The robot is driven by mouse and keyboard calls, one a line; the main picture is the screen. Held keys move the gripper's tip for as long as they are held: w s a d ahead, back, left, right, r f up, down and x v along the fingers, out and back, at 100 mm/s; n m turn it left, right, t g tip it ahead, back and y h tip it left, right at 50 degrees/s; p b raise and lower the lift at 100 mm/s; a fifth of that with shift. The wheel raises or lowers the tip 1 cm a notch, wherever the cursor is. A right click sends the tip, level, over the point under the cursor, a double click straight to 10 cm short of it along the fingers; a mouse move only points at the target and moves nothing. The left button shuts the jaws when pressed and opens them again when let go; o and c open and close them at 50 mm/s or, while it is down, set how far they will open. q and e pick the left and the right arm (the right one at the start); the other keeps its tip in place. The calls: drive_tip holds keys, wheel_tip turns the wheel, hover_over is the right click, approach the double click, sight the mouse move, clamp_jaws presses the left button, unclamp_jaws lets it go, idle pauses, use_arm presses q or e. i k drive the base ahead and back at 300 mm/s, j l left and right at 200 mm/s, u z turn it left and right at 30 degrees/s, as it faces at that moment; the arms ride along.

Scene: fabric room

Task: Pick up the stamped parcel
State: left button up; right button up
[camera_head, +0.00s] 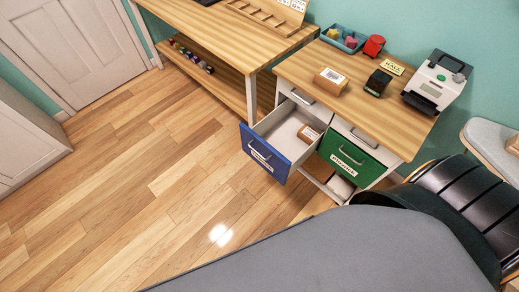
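A small brown parcel (331,81) with a white label on its top lies on the wooden desk top (420,112). Another brown parcel (309,134) with a white label lies in the open blue-fronted drawer (283,131), near the drawer's right side. Both are too small to tell for sure which bears a stamp mark. A dark block-like device with a green part (378,82), perhaps a stamp, stands right of the parcel on the desk. Neither of my grippers is in view.
A green-fronted drawer (351,157) beside the open one is shut. A blue tray (342,39), a red object (374,46), a "HALL" sign (391,67) and a white-and-black machine (437,82) stand on the desk. A large grey shape fills the bottom right. The wooden floor (130,190) left is clear.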

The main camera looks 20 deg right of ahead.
sight(330, 80)
drive_tip(key=z, duration=1.4)
